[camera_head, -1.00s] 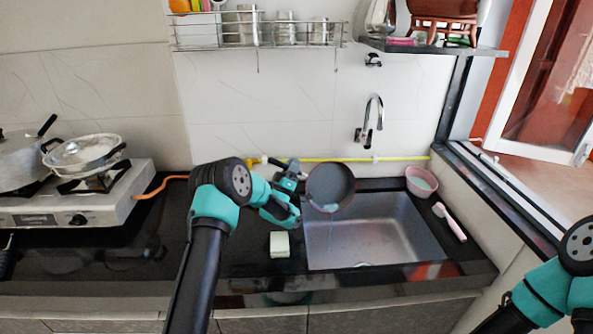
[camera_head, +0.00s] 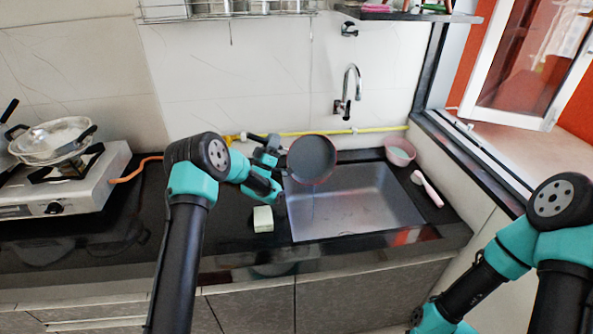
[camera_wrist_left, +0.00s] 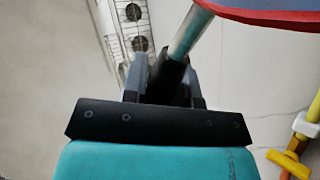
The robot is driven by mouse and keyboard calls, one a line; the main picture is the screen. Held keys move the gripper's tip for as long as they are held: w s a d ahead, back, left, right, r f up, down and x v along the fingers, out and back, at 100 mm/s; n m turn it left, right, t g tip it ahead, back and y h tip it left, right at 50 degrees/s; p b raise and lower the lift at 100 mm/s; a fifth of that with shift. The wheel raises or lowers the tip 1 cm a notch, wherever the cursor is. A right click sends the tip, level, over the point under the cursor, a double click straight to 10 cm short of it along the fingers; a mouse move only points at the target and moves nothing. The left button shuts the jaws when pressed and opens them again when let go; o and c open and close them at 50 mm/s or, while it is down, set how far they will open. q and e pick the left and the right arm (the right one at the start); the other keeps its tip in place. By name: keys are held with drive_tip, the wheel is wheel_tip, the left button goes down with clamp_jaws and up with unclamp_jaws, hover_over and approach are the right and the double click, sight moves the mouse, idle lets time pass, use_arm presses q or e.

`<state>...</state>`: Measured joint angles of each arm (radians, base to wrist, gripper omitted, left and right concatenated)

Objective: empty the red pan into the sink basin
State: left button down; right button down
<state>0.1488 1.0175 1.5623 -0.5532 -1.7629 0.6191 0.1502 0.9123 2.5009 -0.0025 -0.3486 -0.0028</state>
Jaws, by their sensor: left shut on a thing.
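The red pan (camera_head: 312,160) is held in the air over the back left part of the sink basin (camera_head: 365,205). It is tilted steeply, with its dark grey inside facing the head camera, and I see no contents in it. My left gripper (camera_head: 268,152) is shut on the pan's handle, left of the pan. In the left wrist view, the black and silver handle (camera_wrist_left: 188,35) runs between the fingers (camera_wrist_left: 165,88) to the pan's red rim (camera_wrist_left: 265,16). My right arm is at the right edge, but its fingers are not visible.
A pale sponge (camera_head: 263,219) lies on the counter left of the basin. A pink bowl (camera_head: 400,151) and a pink-handled brush (camera_head: 427,188) are at its right. The tap (camera_head: 350,90) and yellow hose (camera_head: 370,130) are behind. A stove (camera_head: 65,180) with a pan stands left.

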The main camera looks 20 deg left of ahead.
use_arm(q)
drive_tip(key=w+r+n+y, duration=0.1)
drive_tip(key=w+a+n+y, duration=0.1)
drive_tip(key=shift+w+a+r+n, duration=0.1)
drive_tip(key=shift+a+r+n, duration=0.05)
drive_tip(key=shift+r+n, duration=0.2)
idle(0.4)
drive_tip(key=w+n+y, duration=0.1)
drive_tip(key=w+a+f+n+g+y, duration=0.2)
drive_tip(key=shift+w, duration=0.1)
idle(0.3)
idle(0.3)
drive_tip(key=w+f+n+g, duration=0.1)
drive_tip(key=w+a+f+n+g+y, duration=0.1)
drive_tip(key=shift+w+a+f+y, duration=0.15)
drive_tip(key=shift+w+a+y, duration=0.05)
drive_tip(key=shift+w+y, duration=0.1)
drive_tip(key=shift+f, duration=0.1)
idle(0.4)
